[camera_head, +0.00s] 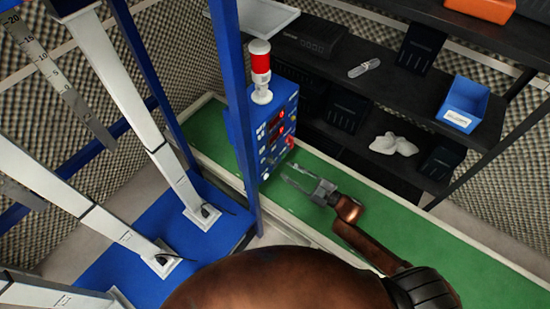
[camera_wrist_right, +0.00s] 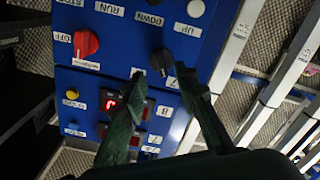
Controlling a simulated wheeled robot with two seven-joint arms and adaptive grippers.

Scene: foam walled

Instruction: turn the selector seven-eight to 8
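The blue control box (camera_head: 275,130) stands on the green surface, with knobs and displays on its face. In the right wrist view the panel (camera_wrist_right: 120,45) is close and rotated. A black selector knob (camera_wrist_right: 160,60) has small labels beside it, one reading 7; an 8 label (camera_wrist_right: 166,111) is lower down. I cannot tell for sure which position the knob points to. My right gripper (camera_wrist_right: 165,84) is open, its dark fingers on either side of the space just below the knob, apparently empty. In the head view my right gripper (camera_head: 286,172) is right of the box. My left gripper is not in view.
A red rotary switch (camera_wrist_right: 86,43) and red displays (camera_wrist_right: 112,102) share the panel. A red-and-white beacon (camera_head: 260,70) tops the box. A blue post (camera_head: 232,110) stands beside it. Dark shelves (camera_head: 400,95) hold a blue bin (camera_head: 466,103). The green surface (camera_head: 440,235) is mostly clear.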

